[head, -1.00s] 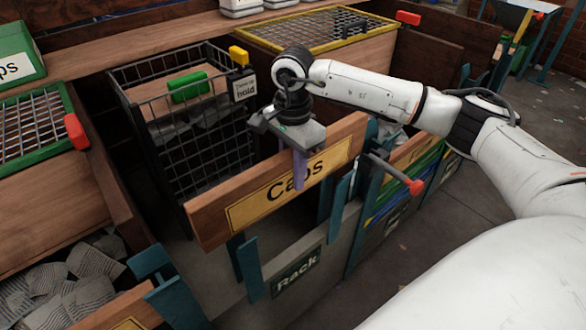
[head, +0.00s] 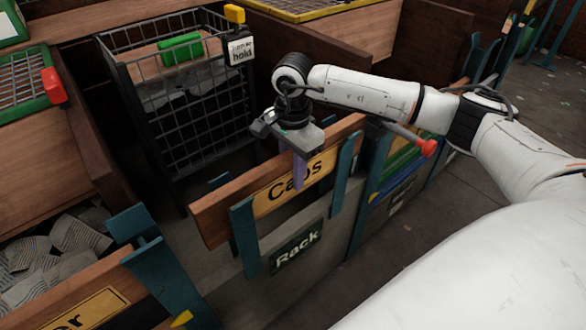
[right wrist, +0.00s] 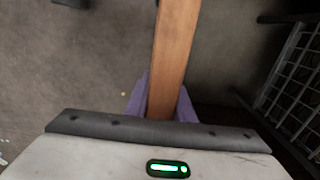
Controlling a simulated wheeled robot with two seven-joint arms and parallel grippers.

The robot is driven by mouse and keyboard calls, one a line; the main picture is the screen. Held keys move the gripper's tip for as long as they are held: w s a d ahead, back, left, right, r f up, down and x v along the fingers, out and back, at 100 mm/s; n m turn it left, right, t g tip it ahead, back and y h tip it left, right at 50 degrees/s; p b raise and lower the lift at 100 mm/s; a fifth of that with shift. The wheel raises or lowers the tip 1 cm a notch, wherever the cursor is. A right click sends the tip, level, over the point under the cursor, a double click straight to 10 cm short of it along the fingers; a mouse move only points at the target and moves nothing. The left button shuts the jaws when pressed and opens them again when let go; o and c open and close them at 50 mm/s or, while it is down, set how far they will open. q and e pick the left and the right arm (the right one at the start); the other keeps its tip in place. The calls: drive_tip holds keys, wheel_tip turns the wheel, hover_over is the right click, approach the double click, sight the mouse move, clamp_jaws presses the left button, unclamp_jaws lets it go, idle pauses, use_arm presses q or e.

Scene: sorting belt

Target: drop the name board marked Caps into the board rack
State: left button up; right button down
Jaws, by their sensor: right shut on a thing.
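The Caps name board (head: 214,214) is a wooden plank with a yellow label. It stands on edge, slightly tilted in the picture, at the board rack (head: 244,240), whose teal posts cross in front of it near both ends. Its lower edge is above the green Rack sign (head: 297,246); whether it rests on the bottom of the slots I cannot tell. My right gripper (head: 298,172) is shut on the board's upper edge near the middle, its purple fingers on either side. The right wrist view shows the board (right wrist: 174,55) between the fingers. My left gripper is not in view.
A black wire cage (head: 185,110) with a green-handled lid and a hold tag stands behind the rack. A red-tipped lever (head: 427,148) sticks out right of the board. A paper-filled bin (head: 60,250) is at left. Open floor lies at right.

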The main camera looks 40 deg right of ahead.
sight(293, 192)
wheel_tip(293, 192, down, 7)
drive_tip(key=b, duration=0.4)
drive_tip(key=shift+r, duration=0.1)
wheel_tip(293, 192, down, 4)
drive_tip(key=b, duration=0.3)
drive_tip(key=shift+w+f+b, duration=0.1)
drive_tip(key=shift+f+b, duration=0.55)
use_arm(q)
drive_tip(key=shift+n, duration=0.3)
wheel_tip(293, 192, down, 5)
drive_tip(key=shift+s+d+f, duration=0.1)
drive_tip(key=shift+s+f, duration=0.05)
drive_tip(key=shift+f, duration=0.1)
use_arm(e)
drive_tip(key=shift+f, duration=0.1)
